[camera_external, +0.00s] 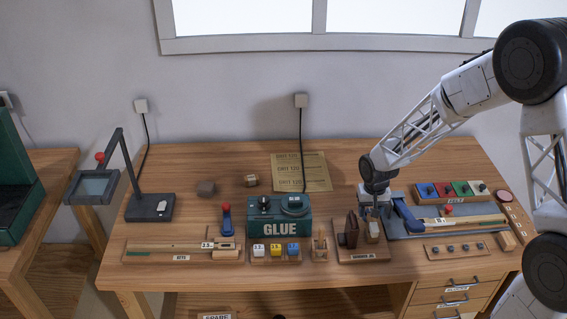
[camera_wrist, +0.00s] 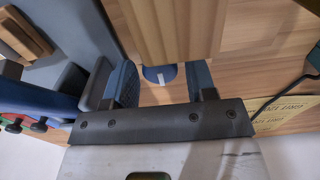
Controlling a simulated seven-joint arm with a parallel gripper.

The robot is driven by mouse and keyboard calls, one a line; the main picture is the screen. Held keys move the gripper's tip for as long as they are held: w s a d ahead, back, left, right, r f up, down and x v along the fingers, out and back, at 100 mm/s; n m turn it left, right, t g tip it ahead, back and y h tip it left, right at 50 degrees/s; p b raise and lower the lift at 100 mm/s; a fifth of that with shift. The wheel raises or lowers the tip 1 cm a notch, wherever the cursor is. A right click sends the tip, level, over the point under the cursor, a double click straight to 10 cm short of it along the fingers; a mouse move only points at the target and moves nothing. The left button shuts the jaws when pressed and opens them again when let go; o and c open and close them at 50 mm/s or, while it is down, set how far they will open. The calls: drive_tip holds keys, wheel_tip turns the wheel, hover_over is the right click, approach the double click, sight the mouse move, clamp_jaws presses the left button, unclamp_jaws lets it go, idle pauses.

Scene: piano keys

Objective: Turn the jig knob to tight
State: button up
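The jig (camera_external: 352,254) is a wooden base with a label on its front edge, a dark brown block (camera_external: 351,230) and a lighter wooden block (camera_external: 373,230). My gripper (camera_external: 374,212) points down just above and behind the lighter block. In the wrist view, a blue round knob with a white mark (camera_wrist: 160,74) shows partly beneath the wooden block (camera_wrist: 165,25). My gripper (camera_wrist: 163,88) is open there, one finger on each side of the knob, with gaps showing between. The knob's far part is hidden by the block. The knob cannot be made out in the external view.
A green GLUE box (camera_external: 280,228) stands left of the jig. Printed sheets (camera_external: 302,172) lie behind.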

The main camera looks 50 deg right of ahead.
drive_tip(key=shift+o, duration=0.6)
drive_tip(key=shift+r, duration=3.9)
drive_tip(key=shift+a, duration=0.1)
